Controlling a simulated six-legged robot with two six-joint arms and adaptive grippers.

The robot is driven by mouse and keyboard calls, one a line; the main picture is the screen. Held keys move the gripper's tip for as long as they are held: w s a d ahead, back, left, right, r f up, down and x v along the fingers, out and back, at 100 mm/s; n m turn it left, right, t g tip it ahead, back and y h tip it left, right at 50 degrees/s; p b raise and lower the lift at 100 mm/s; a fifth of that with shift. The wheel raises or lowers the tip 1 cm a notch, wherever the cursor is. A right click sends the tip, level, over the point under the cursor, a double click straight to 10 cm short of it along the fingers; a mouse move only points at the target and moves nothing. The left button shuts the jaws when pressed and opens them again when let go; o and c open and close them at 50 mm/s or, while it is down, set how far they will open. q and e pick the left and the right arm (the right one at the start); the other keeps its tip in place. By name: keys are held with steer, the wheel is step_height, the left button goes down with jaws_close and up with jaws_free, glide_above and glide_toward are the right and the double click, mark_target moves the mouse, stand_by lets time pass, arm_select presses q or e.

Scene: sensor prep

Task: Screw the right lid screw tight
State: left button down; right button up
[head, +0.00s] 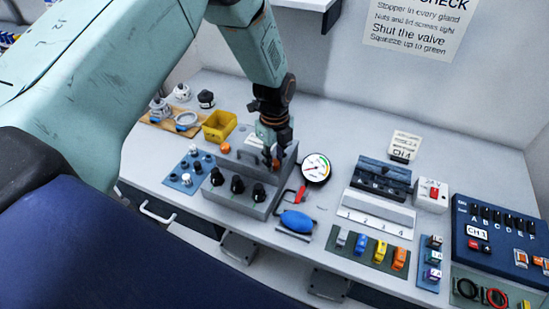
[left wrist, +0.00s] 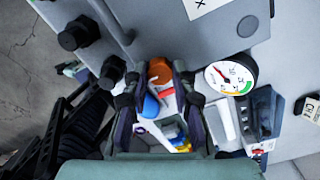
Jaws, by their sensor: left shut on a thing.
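The grey box (head: 236,196) stands on the bench, with black knobs along its stepped front. One orange lid screw, the left one (head: 225,148), sits clear on its top. My left gripper (head: 272,154) points down at the box's right end. It is shut on the orange right lid screw (head: 276,163), which also shows between the fingertips in the left wrist view (left wrist: 159,70). The fingers partly hide this screw, and I cannot tell how tight it is. My right gripper is not in view.
A round gauge (head: 316,167) stands close right of the box, with a red-handled valve (head: 302,191) and a blue bulb (head: 297,221) in front. A yellow bin (head: 219,126) is behind left. A blue mat (head: 187,172) with small parts lies left.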

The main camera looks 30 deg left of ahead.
mark_target(274, 162)
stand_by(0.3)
arm_select(q)
steer(key=c, duration=1.1)
jaws_free()
step_height(274, 162, up, 12)
